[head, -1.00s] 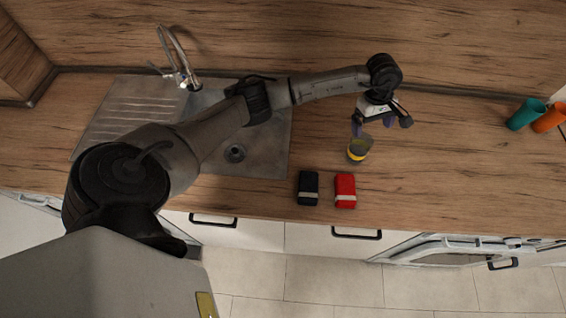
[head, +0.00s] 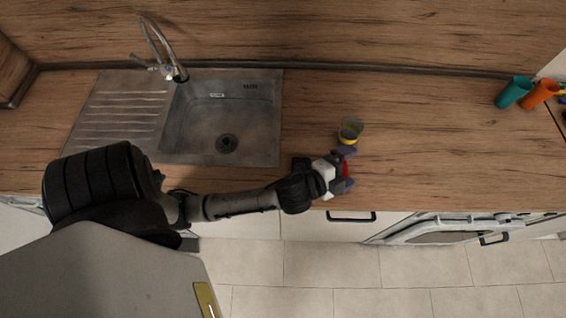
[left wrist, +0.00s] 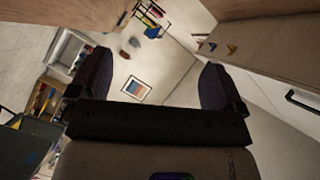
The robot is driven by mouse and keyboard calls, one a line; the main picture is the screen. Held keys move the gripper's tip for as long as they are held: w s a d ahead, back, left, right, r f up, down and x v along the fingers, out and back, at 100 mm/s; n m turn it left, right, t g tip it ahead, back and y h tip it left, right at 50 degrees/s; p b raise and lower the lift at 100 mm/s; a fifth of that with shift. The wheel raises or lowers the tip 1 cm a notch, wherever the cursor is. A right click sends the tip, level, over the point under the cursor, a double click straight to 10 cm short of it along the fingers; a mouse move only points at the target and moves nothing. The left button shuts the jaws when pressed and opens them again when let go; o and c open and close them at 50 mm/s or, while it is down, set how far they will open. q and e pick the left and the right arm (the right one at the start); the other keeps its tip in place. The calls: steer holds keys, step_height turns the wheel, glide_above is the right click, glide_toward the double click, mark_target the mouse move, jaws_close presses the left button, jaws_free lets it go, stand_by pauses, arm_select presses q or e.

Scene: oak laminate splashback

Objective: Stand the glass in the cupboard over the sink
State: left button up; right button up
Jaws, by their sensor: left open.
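The glass (head: 350,130), see-through grey with a yellow band low down, stands on the counter right of the sink (head: 227,115) in the head view. My left gripper (head: 347,170) is just in front of it, on the counter's front side, open and pointing right. One finger is close to the glass in the picture; I cannot tell whether they touch. In the left wrist view the two spread fingers of my left gripper (left wrist: 157,85) have nothing between them, and the glass does not show. The cupboard over the sink and my right gripper are out of view.
A red block (head: 345,168) shows partly behind the gripper, and a black one is mostly hidden by my arm. Teal (head: 514,91) and orange (head: 540,93) cups stand at the far right. A tap (head: 165,55) rises behind the sink. Counter right of the glass is clear.

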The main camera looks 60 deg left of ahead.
arm_select(q)
steer(key=s+a+f+n+g+y, duration=0.1)
steer(key=s+f+n+g, duration=0.4)
steer(key=s, duration=0.4)
steer(key=shift+f+n+g, duration=0.3)
steer(key=shift+f, duration=0.4)
steer(key=shift+o, duration=0.3)
steer(key=s+d+f+n+g+h, duration=0.1)
steer(key=s+n+g, duration=0.1)
steer(key=s, duration=0.4)
steer(key=s+f+n+g+h, duration=0.1)
steer(key=s+f+n+g, duration=0.1)
steer(key=s+g, duration=0.2)
steer(key=s, duration=0.3)
steer(key=shift+s+d+f+g, duration=0.2)
steer(key=shift+d+f+g, duration=0.1)
steer(key=shift+d, duration=0.1)
steer(key=shift+s, duration=0.25)
